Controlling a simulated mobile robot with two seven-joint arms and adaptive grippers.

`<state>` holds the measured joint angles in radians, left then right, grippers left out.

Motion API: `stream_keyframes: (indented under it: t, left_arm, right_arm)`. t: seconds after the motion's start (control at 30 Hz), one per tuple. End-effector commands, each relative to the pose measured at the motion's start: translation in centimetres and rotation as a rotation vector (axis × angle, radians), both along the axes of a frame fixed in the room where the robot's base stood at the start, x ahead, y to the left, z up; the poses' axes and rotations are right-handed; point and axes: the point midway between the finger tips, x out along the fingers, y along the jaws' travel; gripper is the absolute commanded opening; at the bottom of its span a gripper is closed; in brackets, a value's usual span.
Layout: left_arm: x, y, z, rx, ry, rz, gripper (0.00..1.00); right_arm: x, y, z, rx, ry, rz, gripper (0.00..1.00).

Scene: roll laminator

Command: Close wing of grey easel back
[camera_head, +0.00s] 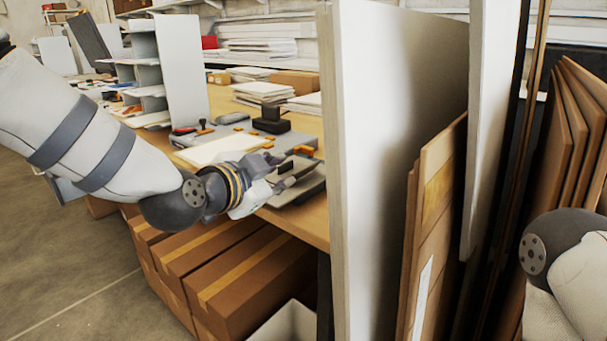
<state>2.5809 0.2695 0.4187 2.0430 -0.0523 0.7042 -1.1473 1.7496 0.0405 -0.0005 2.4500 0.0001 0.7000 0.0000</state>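My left gripper (293,172) reaches in from the left over the front edge of the worktable. Its fingers look spread apart, and I see nothing held between them. A flat dark grey piece (301,190), possibly the grey easel back, lies on the table right at the fingers. The gripper covers part of it, and I cannot make out its wing or whether the fingers touch it. Part of my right arm shows at the lower right, but its gripper is out of view.
A tall white panel (385,160) stands upright just right of the gripper and hides the table beyond. Wooden boards (437,215) lean beside it. Cardboard boxes (235,262) are stacked under the table (312,228). A black block (271,122) and a grey organiser (180,70) stand behind.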

Motion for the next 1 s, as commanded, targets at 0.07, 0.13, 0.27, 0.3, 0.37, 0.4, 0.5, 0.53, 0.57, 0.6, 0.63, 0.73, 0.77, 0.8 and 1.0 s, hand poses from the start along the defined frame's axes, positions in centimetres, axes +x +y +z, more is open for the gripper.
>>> stream_keyframes:
  t: [0.07, 0.13, 0.27, 0.3, 0.37, 0.4, 0.5, 0.53, 0.57, 0.6, 0.63, 0.73, 0.77, 0.8, 1.0]
  left_arm:
    - [-0.1, -0.1, -0.2, 0.015, 0.0, -0.012, 0.24]
    - [0.3, -0.3, -0.5, 0.019, 0.0, -0.016, 0.24]
    - [2.6, -1.2, -1.3, 0.018, 0.001, -0.015, 0.24]
    - [3.5, -1.6, -1.7, 0.017, 0.001, -0.014, 0.24]
    - [5.0, -2.1, -2.2, 0.016, 0.001, -0.013, 0.24]
    - [5.9, -2.5, -2.4, 0.016, 0.0, -0.013, 0.24]
    - [8.0, -3.3, -3.7, 0.015, 0.008, -0.013, 0.24]
    - [8.5, -3.5, -3.9, 0.015, 0.008, -0.013, 0.24]
    - [9.0, -3.7, -4.1, 0.015, 0.008, -0.013, 0.24]
    - [9.5, -4.0, -4.3, 0.016, 0.008, -0.014, 0.24]
    - [9.8, -4.1, -4.3, 0.016, 0.007, -0.013, 0.24]
    - [10.4, -4.3, -4.3, 0.016, 0.005, -0.014, 0.24]
    - [10.5, -4.4, -4.2, 0.016, 0.004, -0.014, 0.24]
    - [10.6, -4.4, -4.1, 0.015, 0.002, -0.014, 0.24]
    - [10.6, -4.4, -3.8, 0.015, -0.001, -0.014, 0.22]
  right_arm:
    - [0.0, 0.0, 0.0, 0.0, -0.001, 0.001, 0.4]
    - [0.0, 0.0, 0.0, 0.001, 0.0, 0.001, 0.4]
    - [0.0, 0.1, 0.0, 0.001, 0.001, 0.001, 0.4]
    - [0.0, 0.0, 0.0, 0.001, 0.001, 0.001, 0.4]
    - [0.0, 0.0, -0.1, 0.001, 0.002, 0.001, 0.4]
    - [-0.1, 0.0, -0.1, 0.001, 0.003, 0.001, 0.4]
    - [-0.8, 0.0, -0.7, 0.0, 0.03, 0.001, 0.4]
    - [-1.0, 0.0, -0.9, 0.001, 0.037, 0.0, 0.4]
    - [-1.1, 0.0, -1.1, 0.001, 0.044, 0.0, 0.4]
    - [-1.3, 0.0, -1.3, 0.0, 0.051, 0.001, 0.4]
    - [-1.5, 0.0, -1.3, 0.0, 0.055, 0.001, 0.4]
    - [-1.6, 0.0, -1.5, 0.0, 0.061, 0.001, 0.4]
    - [-1.6, 0.0, -1.5, 0.0, 0.061, 0.001, 0.4]
    - [-1.6, 0.0, -1.5, 0.0, 0.061, 0.001, 0.4]
    - [-1.5, 0.0, -1.4, 0.0, 0.057, 0.001, 0.4]
